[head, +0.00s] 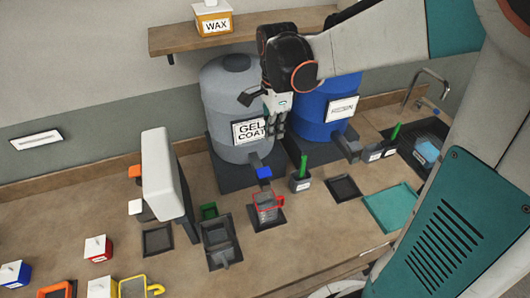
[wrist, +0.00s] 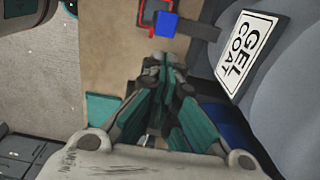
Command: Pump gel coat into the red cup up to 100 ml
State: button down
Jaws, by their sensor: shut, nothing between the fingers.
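The grey gel coat drum (head: 233,85) stands on a dark base at the back and bears a "GEL COAT" label (head: 251,130), which also shows in the wrist view (wrist: 250,55). A spout with a blue end piece (head: 264,172) juts from its lower front; the blue piece shows in the wrist view (wrist: 165,25). The red-rimmed cup (head: 267,208) stands on a dark pad just below and in front of the spout, partly hidden in the wrist view (wrist: 144,14). Its fill level cannot be read. My gripper (head: 277,128) is shut and empty, in front of the drum's right side, above the spout.
A blue drum (head: 325,105) stands right of the gel coat drum. A green-handled tool holder (head: 300,180) is right of the cup. A teal mat (head: 392,207) lies at right.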

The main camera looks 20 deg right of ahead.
notch_tip(320, 180, down, 14)
jog(key=shift+b, duration=0.4)
dwell(0.4)
notch_tip(320, 180, down, 4)
jog(key=b, duration=0.3)
jog(key=shift+r, duration=0.25)
dwell(1.9)
notch_tip(320, 180, up, 14)
jog(key=p, duration=0.2)
jog(key=shift+p, duration=0.3)
dwell(1.2)
